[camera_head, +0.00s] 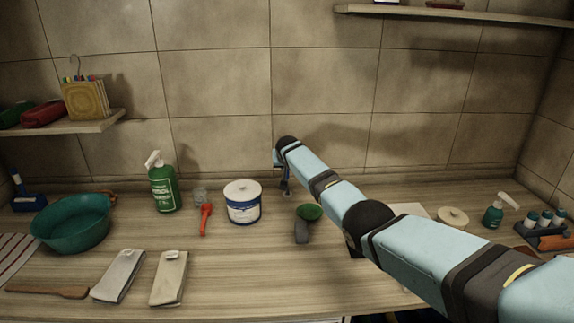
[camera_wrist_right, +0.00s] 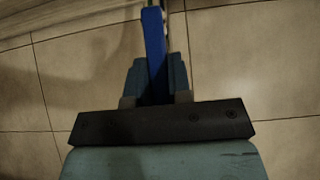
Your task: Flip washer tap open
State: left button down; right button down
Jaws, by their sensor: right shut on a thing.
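My right arm reaches across the counter to the back wall. Its gripper (camera_head: 281,168) is small and partly hidden by my wrist in the head view. In the right wrist view, the gripper (camera_wrist_right: 155,80) is shut on a long blue lever (camera_wrist_right: 153,35), which looks like the tap's handle. A small grey metal piece (camera_head: 287,191), seemingly part of the tap, shows just below the gripper in the head view. The rest of the tap is hidden. My left gripper is not in view.
A blue-white tub (camera_head: 242,207) and red-handled tool (camera_head: 206,219) stand left of the tap. A green bottle (camera_head: 163,188) and basin (camera_head: 72,231) are further left. A shelf (camera_head: 460,15) overhangs the upper right.

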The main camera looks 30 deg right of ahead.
jog(key=c, duration=1)
grip_release()
jog(key=shift+c, duration=0.2)
jog(key=v, duration=1.3)
jog(key=shift+s+a+r, duration=0.2)
jog(key=shift+s+r, duration=0.05)
jog(key=shift+s, duration=0.05)
